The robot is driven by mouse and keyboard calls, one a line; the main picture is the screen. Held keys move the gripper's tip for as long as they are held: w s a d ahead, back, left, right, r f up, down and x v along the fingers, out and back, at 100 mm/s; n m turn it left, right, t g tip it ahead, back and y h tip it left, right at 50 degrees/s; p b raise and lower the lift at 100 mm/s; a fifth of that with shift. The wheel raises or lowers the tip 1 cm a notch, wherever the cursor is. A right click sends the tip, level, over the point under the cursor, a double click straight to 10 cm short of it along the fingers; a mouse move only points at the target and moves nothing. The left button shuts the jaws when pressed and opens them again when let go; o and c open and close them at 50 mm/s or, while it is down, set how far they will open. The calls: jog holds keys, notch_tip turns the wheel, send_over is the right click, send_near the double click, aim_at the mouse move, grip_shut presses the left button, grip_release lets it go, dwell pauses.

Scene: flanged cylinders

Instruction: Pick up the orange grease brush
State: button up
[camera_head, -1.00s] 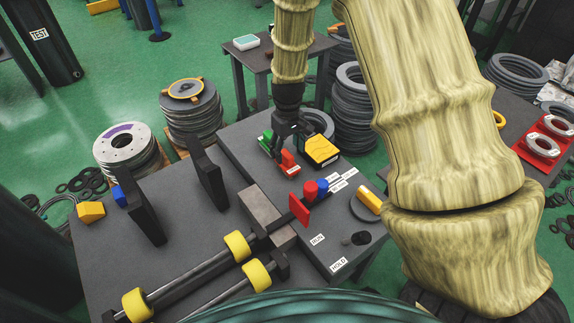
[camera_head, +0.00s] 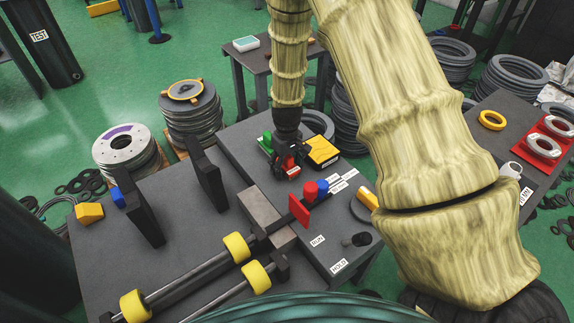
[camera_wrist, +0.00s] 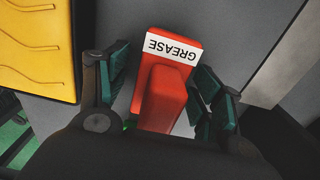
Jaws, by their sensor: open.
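The orange-red grease brush (camera_wrist: 172,90) lies on the dark worktop in the wrist view, with a white GREASE label at its far end and a raised narrow middle part. In the head view the brush (camera_head: 291,166) is partly hidden by my gripper. My gripper (camera_head: 287,160) is low over the brush. In the wrist view my gripper (camera_wrist: 163,75) is open, with one green-padded finger on each side of the brush. I cannot tell whether either pad touches it. The near end of the brush is hidden by the gripper body.
A yellow block (camera_head: 322,151) stands close to the right of the brush, and a green object (camera_head: 266,143) is just left. A red plate (camera_head: 299,210) and red and blue cylinders (camera_head: 316,188) stand nearer. Black upright plates (camera_head: 210,181) are at left.

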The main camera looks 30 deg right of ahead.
jog(key=c, duration=1.2)
notch_tip(320, 180, up, 10)
jog(key=shift+p, duration=0.5)
jog(key=o, duration=0.4)
jog(key=shift+c, duration=1)
